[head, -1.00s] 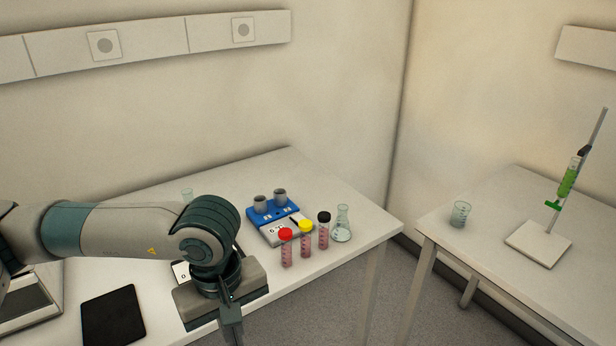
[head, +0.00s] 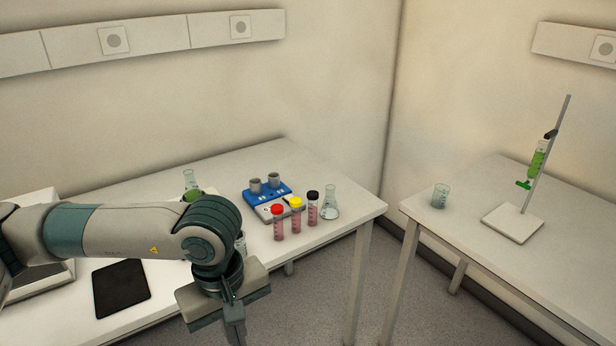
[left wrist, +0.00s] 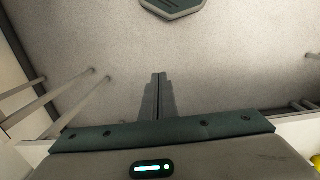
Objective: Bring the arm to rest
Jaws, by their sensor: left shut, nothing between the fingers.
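My left arm comes in from the left in the head view and bends down at the wrist. My left gripper (head: 236,334) points downward in front of the table's front edge, over the floor. Its fingertips run out of the bottom of the head view. In the left wrist view the two fingers of the gripper (left wrist: 158,76) lie together, shut with nothing between them, above bare grey floor. My right arm and gripper are not in view.
The white table (head: 340,210) holds red-, yellow- and black-capped tubes (head: 297,216), a flask (head: 330,204), a blue device (head: 267,195) and a black tablet (head: 121,287). A second table (head: 450,225) at right holds a beaker (head: 440,196) and a burette stand (head: 513,223). Floor lies between the tables.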

